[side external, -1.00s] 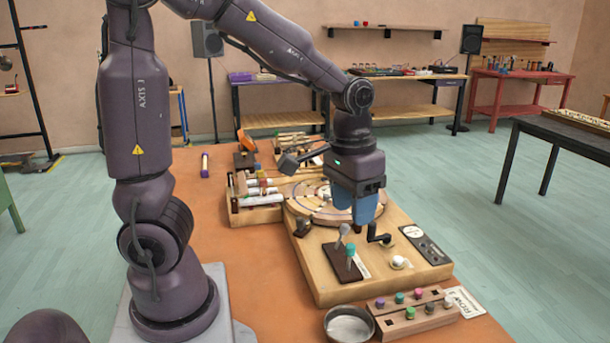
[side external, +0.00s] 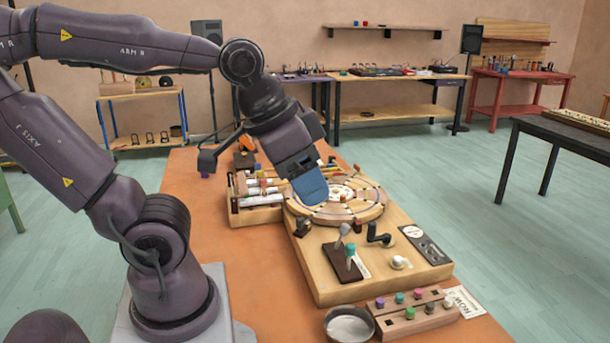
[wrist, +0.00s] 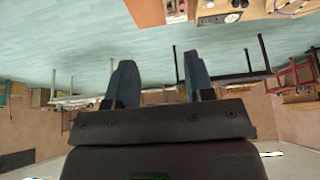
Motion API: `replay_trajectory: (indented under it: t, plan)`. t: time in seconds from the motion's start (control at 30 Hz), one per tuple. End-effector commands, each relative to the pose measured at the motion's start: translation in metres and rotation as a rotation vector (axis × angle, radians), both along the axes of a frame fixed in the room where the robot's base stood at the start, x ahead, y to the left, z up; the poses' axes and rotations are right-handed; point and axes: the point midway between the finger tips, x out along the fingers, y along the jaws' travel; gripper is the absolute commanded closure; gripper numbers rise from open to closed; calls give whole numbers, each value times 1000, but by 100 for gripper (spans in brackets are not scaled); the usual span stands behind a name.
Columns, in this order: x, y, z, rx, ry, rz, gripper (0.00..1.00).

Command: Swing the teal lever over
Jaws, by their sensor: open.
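The teal-topped lever (side external: 350,251) stands on a dark base plate (side external: 341,265) at the near left of the wooden board, in the side view. A grey-topped lever (side external: 343,234) is on the same plate, just behind it. My gripper (side external: 316,203) is tilted above the near-left part of the round dial, up and left of the levers and clear of them. In the wrist view its two blue fingers (wrist: 158,65) are spread apart with nothing between them. The teal lever cannot be made out in that view.
The board carries a round dial (side external: 366,205), a black crank (side external: 380,237), a white knob (side external: 401,263) and a dark panel (side external: 425,244). A metal bowl (side external: 349,325) and a wooden block with coloured pegs (side external: 416,315) stand in front. A rack of tubes (side external: 258,213) is at left.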

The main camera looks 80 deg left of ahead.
Motion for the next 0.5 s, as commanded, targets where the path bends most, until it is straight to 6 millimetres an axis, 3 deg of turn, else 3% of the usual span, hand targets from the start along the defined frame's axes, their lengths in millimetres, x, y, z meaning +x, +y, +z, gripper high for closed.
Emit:
replay_trajectory:
  t: [0.5]
  plan:
    - [-1, 6, 1, 4, -6, 33, 52]
